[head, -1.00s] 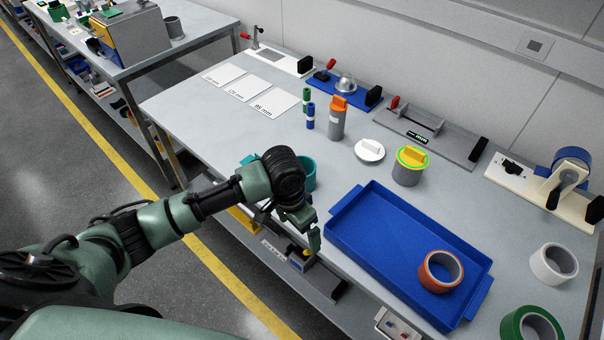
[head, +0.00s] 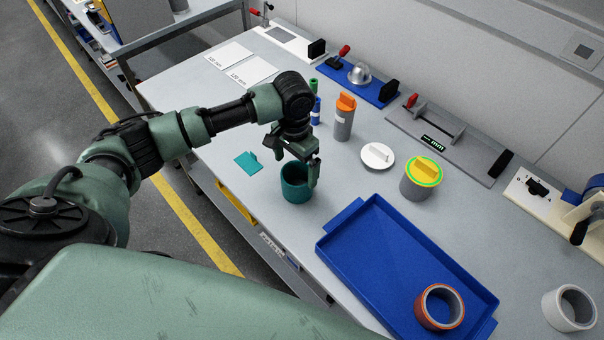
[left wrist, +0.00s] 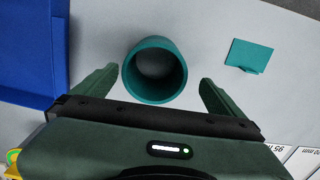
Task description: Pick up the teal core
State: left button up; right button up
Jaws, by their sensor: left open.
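The teal core (head: 297,190) is a hollow cylinder standing upright on the grey table, left of the blue tray. It also shows in the left wrist view (left wrist: 155,70), with its open top facing the camera. My left gripper (head: 299,166) is open and empty, over the core and pointing down. In the left wrist view its two fingers are on either side of the core, with a gap on each side. In the head view the gripper partly hides the core's rim. My right gripper is not in view.
A flat teal piece with a tab (head: 248,161) lies left of the core. The blue tray (head: 375,265) holds an orange tape roll (head: 440,307). A white disc (head: 377,156), a grey container with a yellow-green top (head: 421,178) and an orange-topped cylinder (head: 343,118) stand behind.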

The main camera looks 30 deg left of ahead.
aim_at(297, 184)
pick_arm(q)
jog(key=shift+f, duration=0.4)
jog(key=f, duration=0.2)
jog(key=f+p, duration=0.1)
jog(key=f, duration=0.4)
jog(key=shift+s+d+p, duration=0.15)
jog(key=shift+d+p, duration=0.15)
jog(key=shift+p, duration=0.1)
jog(key=shift+r, duration=0.1)
jog(key=c, duration=1.5)
jog(key=shift+o, duration=0.2)
jog(key=shift+r, duration=0.1)
